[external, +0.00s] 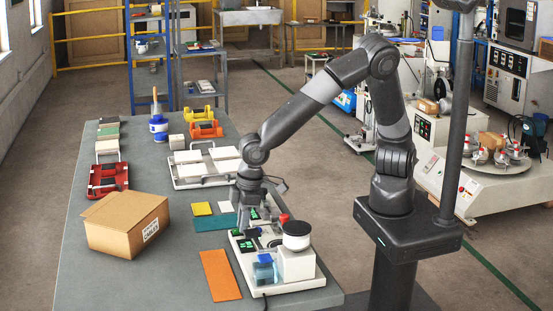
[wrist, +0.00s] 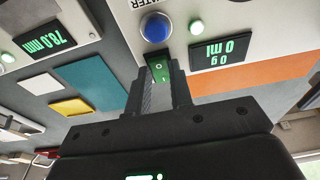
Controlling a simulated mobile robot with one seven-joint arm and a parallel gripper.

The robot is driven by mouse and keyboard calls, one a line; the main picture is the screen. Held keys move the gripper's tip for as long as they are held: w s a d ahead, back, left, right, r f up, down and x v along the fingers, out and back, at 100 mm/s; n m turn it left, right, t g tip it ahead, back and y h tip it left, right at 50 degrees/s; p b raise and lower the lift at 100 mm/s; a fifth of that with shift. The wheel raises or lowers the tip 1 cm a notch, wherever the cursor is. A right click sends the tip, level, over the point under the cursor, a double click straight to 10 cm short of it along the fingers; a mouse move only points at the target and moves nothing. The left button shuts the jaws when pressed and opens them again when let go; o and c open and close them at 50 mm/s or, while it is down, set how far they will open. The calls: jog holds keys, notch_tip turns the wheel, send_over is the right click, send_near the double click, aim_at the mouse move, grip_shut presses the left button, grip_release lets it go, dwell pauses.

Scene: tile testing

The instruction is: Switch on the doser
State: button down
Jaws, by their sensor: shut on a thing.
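The doser is a white-based unit (external: 300,286) at the near right of the table, with a white block, a dark-topped round vessel and a clear bluish container. In the wrist view its white panel (wrist: 196,16) carries a blue button (wrist: 155,27), a display (wrist: 219,51) with green characters including "0 ml", and a green rocker switch (wrist: 173,72). My gripper (wrist: 164,66) has its two fingers closed around the rocker switch, pointing at the panel. In the external view my gripper (external: 248,213) is low over the unit's far end, where the arm hides part of it.
A second panel with a "78.0 mm" display (wrist: 38,40) is at the left in the wrist view. A cardboard box (external: 127,224) stands left of my gripper. An orange sheet (external: 220,275) lies beside the doser. White tiles on a rack (external: 176,183) are behind.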

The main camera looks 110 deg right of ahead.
jog(key=shift+w+g, duration=0.1)
jog(key=shift+g, duration=0.3)
jog(key=c, duration=1.3)
grip_release()
jog(key=shift+r, duration=0.15)
jog(key=r, duration=0.7)
jog(key=s+r, duration=0.1)
jog(key=r, duration=0.2)
jog(key=shift+r, duration=0.3)
